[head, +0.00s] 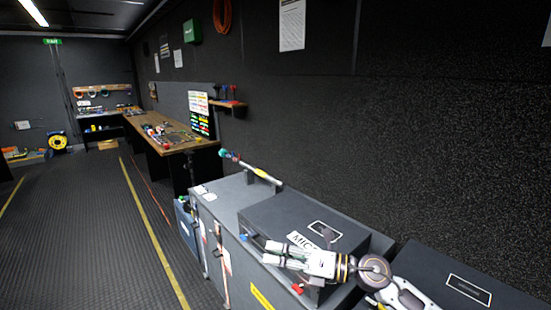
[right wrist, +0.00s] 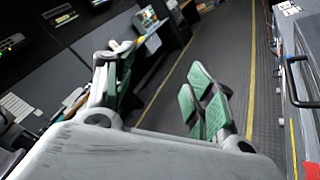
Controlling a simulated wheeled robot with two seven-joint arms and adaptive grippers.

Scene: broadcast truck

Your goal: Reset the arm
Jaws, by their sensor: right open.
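My right gripper (head: 272,252) reaches in from the lower right in the head view, pointing left. It is in front of a dark case with a white "MIC" label (head: 303,241), and I cannot tell whether it touches the case. In the right wrist view its green-padded fingers (right wrist: 160,90) stand wide apart with nothing between them. My left gripper is not in view.
The case rests on a grey cabinet (head: 225,194) along the wall. A second dark case (head: 450,285) is at the lower right. A wooden workbench (head: 160,125) with tools stands farther back. The ribbed floor (head: 80,220) at left is clear, with yellow lines.

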